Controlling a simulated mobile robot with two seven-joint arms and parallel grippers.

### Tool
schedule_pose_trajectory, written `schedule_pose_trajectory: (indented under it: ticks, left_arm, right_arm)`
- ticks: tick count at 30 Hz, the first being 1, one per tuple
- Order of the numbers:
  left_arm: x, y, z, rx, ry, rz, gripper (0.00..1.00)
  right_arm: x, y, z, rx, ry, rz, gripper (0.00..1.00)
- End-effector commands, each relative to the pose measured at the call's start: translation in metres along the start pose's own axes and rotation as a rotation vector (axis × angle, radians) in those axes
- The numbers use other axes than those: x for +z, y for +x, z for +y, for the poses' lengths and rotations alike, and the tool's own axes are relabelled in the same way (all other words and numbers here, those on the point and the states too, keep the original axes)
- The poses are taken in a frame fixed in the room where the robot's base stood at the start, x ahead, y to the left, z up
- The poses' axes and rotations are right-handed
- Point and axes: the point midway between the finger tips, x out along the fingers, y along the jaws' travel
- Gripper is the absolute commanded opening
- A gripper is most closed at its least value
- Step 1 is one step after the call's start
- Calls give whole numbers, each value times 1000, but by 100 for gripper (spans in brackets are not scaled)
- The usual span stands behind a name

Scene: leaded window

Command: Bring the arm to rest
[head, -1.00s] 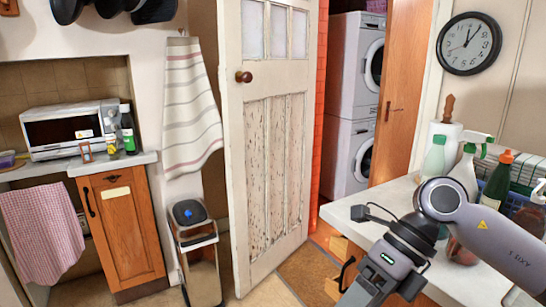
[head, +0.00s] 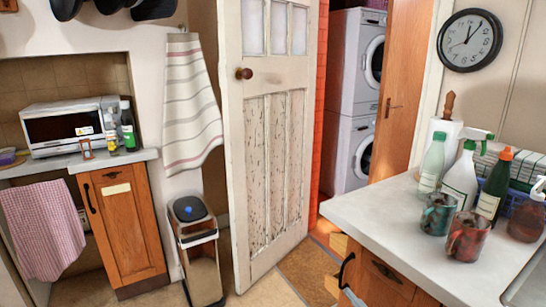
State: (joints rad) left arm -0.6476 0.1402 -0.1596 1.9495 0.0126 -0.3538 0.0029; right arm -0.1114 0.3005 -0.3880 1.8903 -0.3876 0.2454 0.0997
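Neither of my arms nor grippers shows in the head view now. The task names no object apart from the arm. The worktop (head: 395,211) at the right, where my arm showed earlier, is in plain sight. Two mugs stand on it, a teal and red one (head: 437,214) and a reddish one (head: 468,238).
Spray bottles (head: 462,178) and other bottles stand behind the mugs, near a paper towel roll (head: 446,133). A panelled door (head: 273,140) stands ajar at the centre. A bin (head: 196,250) stands left of it. A microwave (head: 66,127) sits on the left counter.

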Motion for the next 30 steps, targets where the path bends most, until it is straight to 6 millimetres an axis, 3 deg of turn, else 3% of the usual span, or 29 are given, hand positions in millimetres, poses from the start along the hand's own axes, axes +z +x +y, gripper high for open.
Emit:
schedule_pose_trajectory:
  ticks: [3, 7, 12, 15, 18, 24, 28, 30]
  left_arm:
    - [0, 0, 0, 0, 0, -1, 43]
    - [0, -1, 0, 0, -1, -1, 43]
    - [0, -1, 0, 0, -1, -2, 43]
    - [0, -1, 0, 0, -1, -2, 43]
    - [0, -1, 0, 0, -1, -2, 43]
    - [0, -1, 0, 0, -1, -2, 43]
    - [0, -1, 0, 0, -1, -2, 43]
    - [0, -1, 0, 0, -1, -3, 43]
  right_arm:
    - [54, -47, -14, 68, 161, -270, 78]
    - [104, -111, -38, 114, 322, -559, 78]
    - [137, -190, -73, 139, 485, -851, 78]
    - [144, -219, -86, 142, 544, -952, 78]
    - [146, -233, -93, 143, 571, -1001, 78]
    - [147, -236, -94, 142, 576, -1011, 78]
    - [147, -236, -94, 142, 575, -1010, 43]
    - [147, -236, -94, 142, 575, -1010, 43]
